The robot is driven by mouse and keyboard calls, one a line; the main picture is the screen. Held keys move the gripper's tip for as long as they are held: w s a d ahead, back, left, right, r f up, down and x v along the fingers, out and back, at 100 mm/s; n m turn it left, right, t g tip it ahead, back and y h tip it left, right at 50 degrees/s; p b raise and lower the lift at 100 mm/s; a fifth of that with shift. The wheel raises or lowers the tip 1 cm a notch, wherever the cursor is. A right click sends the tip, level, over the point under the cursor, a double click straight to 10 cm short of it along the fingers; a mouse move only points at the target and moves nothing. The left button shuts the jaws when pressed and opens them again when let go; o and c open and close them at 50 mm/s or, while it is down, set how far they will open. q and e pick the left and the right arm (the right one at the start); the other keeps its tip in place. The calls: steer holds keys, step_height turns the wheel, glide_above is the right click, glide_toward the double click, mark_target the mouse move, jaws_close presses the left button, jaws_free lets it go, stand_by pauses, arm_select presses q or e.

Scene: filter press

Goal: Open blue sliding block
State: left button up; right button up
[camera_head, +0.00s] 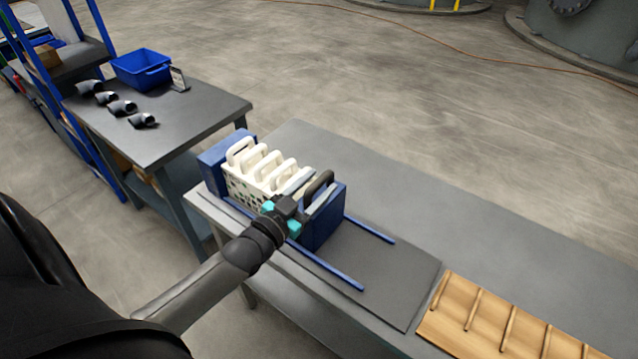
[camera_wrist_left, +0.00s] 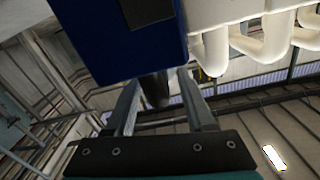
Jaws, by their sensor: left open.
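The blue sliding block (camera_head: 322,222) stands upright at the right end of the press, against the row of plates, with a dark handle (camera_head: 319,184) on top. It also shows in the left wrist view (camera_wrist_left: 115,35), where a dark bar, likely its handle (camera_wrist_left: 154,90), appears between my finger tips. My left gripper (camera_head: 299,199) is open, on the near side of the block by the handle. Its open fingers show in the left wrist view (camera_wrist_left: 163,105). I cannot tell whether they touch the handle. My right gripper is not in view.
White plates with loop handles (camera_head: 262,166) fill the press up to the fixed blue end block (camera_head: 212,162). Two blue rails (camera_head: 369,229) run right over a clear dark mat (camera_head: 390,270). A wooden slotted rack (camera_head: 490,325) lies further right. A side table (camera_head: 185,112) holds a blue bin (camera_head: 140,70).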

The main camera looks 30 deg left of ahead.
arm_select(q)
steer(key=shift+w, duration=0.45)
jaws_close()
stand_by(1.2)
